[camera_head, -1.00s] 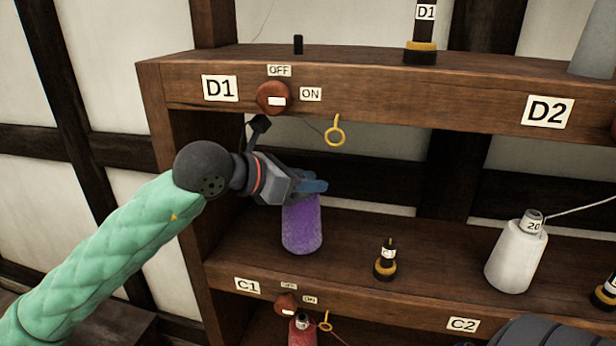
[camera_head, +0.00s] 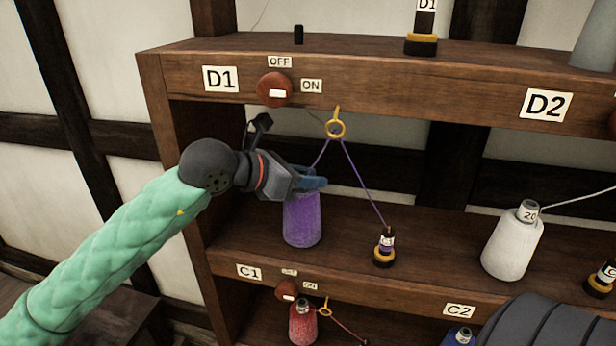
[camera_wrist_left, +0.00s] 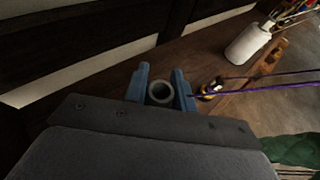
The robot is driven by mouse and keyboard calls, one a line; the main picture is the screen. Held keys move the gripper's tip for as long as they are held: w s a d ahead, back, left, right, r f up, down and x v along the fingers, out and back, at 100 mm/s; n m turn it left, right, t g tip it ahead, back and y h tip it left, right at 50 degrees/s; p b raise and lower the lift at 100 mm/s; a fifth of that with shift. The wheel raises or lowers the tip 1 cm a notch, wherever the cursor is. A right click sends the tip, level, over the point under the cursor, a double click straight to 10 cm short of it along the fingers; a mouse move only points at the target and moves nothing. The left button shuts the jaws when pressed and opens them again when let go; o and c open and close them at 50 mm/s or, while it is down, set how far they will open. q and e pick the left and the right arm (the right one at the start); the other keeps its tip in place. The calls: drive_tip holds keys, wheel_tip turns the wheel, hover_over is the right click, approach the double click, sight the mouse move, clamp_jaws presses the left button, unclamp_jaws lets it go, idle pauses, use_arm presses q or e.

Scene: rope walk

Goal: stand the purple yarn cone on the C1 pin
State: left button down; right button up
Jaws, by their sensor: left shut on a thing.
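The purple yarn cone (camera_head: 302,220) is upright at the left end of the middle shelf (camera_head: 340,272), above the C1 label (camera_head: 248,271). My left gripper (camera_head: 312,182) is shut on its top. In the left wrist view the blue fingers (camera_wrist_left: 161,88) flank the cone's round grey open tip (camera_wrist_left: 160,92). The cone's bottom appears at the shelf surface; I cannot tell whether it touches. No C1 pin shows; the cone may hide it. Purple thread runs from the cone's top up through a yellow ring (camera_head: 335,128) and down to a small bobbin (camera_head: 384,246).
A red wooden knob (camera_head: 274,90) sits under the D1 shelf's OFF label. A white cone (camera_head: 513,240) stands to the right on the middle shelf. A red cone (camera_head: 302,322) is on the shelf below. Shelf space is free between the bobbin and white cone.

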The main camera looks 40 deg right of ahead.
use_arm(q)
drive_tip(key=c, duration=1.1)
unclamp_jaws()
drive_tip(key=shift+c, duration=0.2)
drive_tip(key=shift+r+p, duration=0.2)
drive_tip(key=shift+p, duration=0.1)
use_arm(e)
drive_tip(key=shift+s, duration=0.75)
